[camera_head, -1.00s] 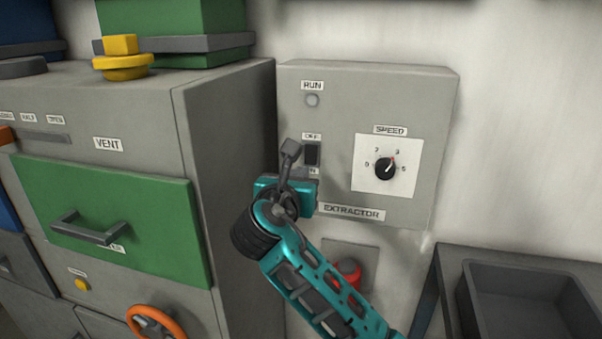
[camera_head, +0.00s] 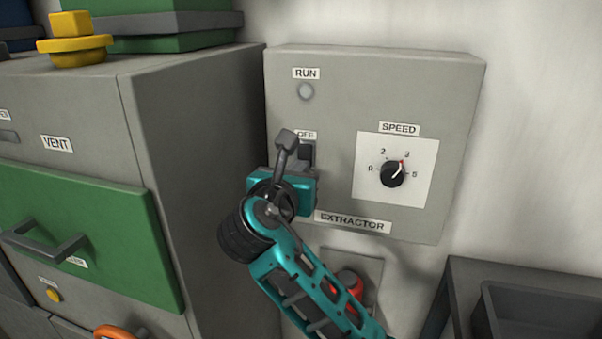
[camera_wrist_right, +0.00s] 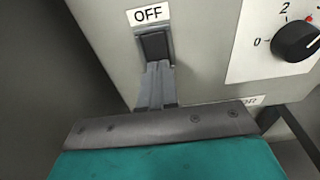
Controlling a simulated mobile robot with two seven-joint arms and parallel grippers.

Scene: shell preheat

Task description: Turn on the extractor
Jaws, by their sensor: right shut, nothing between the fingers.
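The extractor box (camera_head: 330,110) is a grey panel on the wall, with an EXTRACTOR label along its lower edge. Its dark rocker switch (camera_head: 307,152) sits under an OFF label, and the lower part is hidden behind my gripper. My right gripper (camera_head: 286,140) is shut and empty in front of the switch. In the right wrist view the fingers (camera_wrist_right: 155,85) lie at the lower end of the switch (camera_wrist_right: 154,46); I cannot tell if they touch it. The RUN lamp (camera_head: 306,91) looks grey and unlit. The speed knob (camera_head: 393,173) points up and right, near 3. My left gripper is out of view.
A grey cabinet (camera_head: 195,130) with a green drawer front (camera_head: 90,225) stands close on the left. A red knob (camera_head: 348,283) is below the box, partly behind my arm. A dark tray (camera_head: 545,310) is at the lower right.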

